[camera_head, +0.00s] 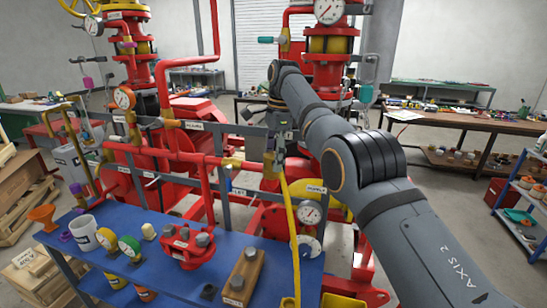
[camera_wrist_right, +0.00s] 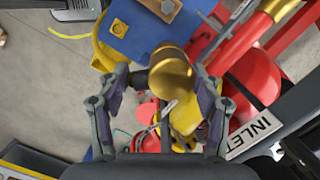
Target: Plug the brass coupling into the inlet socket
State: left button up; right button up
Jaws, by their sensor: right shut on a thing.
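My right gripper (camera_head: 272,168) reaches in from the right over the red pump skid, pointing down. In the right wrist view the brass coupling (camera_wrist_right: 172,72) sits between the two fingers of this gripper (camera_wrist_right: 166,88), which is shut on it. A yellow hose (camera_head: 292,230) hangs below the gripper in the head view. A brass fitting (camera_head: 231,162) to the left of the gripper is above the INLET plate (camera_head: 238,191); I cannot tell if it is the inlet socket. The plate also shows in the wrist view (camera_wrist_right: 252,130). The coupling appears apart from that fitting. My left gripper is not in view.
A blue bench (camera_head: 150,252) in front holds gauges, a white bucket (camera_head: 84,232), a red flange (camera_head: 187,248) and a wooden block (camera_head: 243,277). Red pipes and grey rails crowd around the gripper. A pressure gauge (camera_head: 309,213) is just to its lower right.

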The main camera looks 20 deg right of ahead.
jog(key=o, duration=1.4)
